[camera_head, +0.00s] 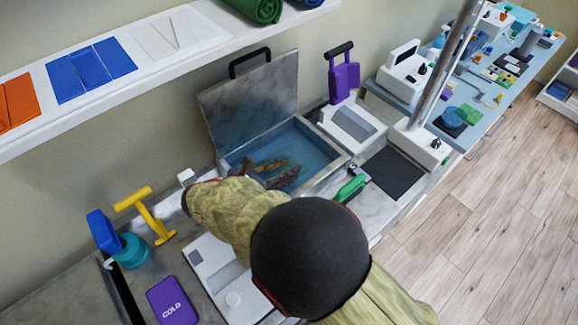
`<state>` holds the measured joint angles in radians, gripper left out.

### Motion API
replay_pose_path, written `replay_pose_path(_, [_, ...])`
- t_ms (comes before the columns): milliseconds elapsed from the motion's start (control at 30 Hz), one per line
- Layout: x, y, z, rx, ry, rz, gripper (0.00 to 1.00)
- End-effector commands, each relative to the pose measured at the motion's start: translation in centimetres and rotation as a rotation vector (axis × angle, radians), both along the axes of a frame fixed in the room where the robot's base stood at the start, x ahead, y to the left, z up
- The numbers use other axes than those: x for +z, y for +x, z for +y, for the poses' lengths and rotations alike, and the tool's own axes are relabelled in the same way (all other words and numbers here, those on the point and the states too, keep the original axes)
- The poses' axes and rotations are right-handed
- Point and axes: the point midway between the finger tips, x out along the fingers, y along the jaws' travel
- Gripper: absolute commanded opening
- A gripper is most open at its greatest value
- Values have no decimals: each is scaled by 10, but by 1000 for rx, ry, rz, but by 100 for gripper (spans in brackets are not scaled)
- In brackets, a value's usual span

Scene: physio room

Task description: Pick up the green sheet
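A small flat green sheet (469,114) lies on the long light-blue table at the far right, beside a dark pad with a blue round thing. It is small in this view, so its thickness is unclear. My arm reaches up from the bottom middle and bends left. My gripper (284,170) is over the water basin, far to the left of the green sheet. Its two dark reddish fingers look spread apart with nothing between them. The arm hides part of the gripper and the counter below.
The basin (325,171) has a raised grey lid (252,102). A purple cold pack (171,301) lies front left. A white shelf (160,66) overhangs the back. The wooden floor at right is clear.

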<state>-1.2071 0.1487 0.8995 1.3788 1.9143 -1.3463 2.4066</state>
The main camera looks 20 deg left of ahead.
Motion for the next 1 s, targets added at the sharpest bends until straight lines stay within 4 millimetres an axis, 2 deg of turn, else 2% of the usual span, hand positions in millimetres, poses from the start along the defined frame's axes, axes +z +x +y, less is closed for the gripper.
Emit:
replay_pose_path(167, [-7, 2, -2, -6, 1, -2, 28])
replay_pose_path(567, [-19, 30, -20, -7, 3, -2, 28])
replay_pose_path(800, [-31, 56, -37, -7, 2, -1, 28])
replay_pose_path(1000, [-32, 61, -39, -4, 2, -1, 28])
